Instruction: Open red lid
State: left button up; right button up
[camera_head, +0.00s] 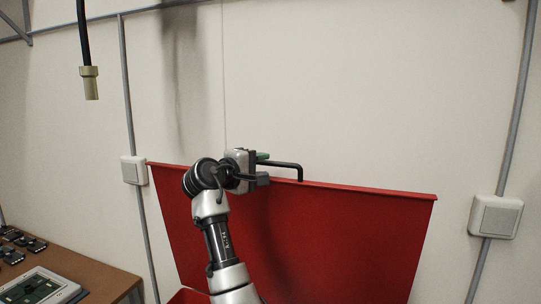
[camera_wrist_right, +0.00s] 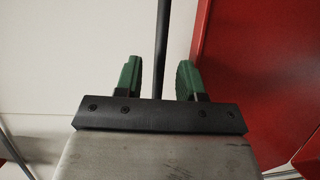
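The red lid (camera_head: 335,240) stands raised, roughly upright in front of the wall. It also fills the right side of the right wrist view (camera_wrist_right: 265,60). A black bar handle (camera_head: 288,165) sticks up at its top edge. My right gripper (camera_head: 263,157) is at this handle, left of the lid's middle. In the right wrist view, its green fingers (camera_wrist_right: 159,82) stand apart, with the black handle bar (camera_wrist_right: 162,45) between them and gaps on both sides. My right arm hides part of the lid. My left gripper is not in view.
A brown table (camera_head: 88,272) with electronic parts and a grey device (camera_head: 40,287) stands at the lower left. Wall boxes (camera_head: 134,170) (camera_head: 496,216) and pipes flank the lid. A black cable with a beige end (camera_head: 90,83) hangs at the upper left.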

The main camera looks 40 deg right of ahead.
aim_at(268, 165)
jog(key=d, duration=0.2)
jog(key=d+p, duration=0.1)
jog(key=shift+w+d+f, duration=0.2)
jog(key=shift+w+d, duration=0.2)
jog(key=shift+s, duration=0.1)
jog(key=shift+c, duration=0.9)
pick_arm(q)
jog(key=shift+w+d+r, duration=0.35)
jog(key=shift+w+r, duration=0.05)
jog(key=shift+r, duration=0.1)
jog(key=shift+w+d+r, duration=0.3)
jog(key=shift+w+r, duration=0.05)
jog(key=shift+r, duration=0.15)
pick_arm(e)
grip_shut()
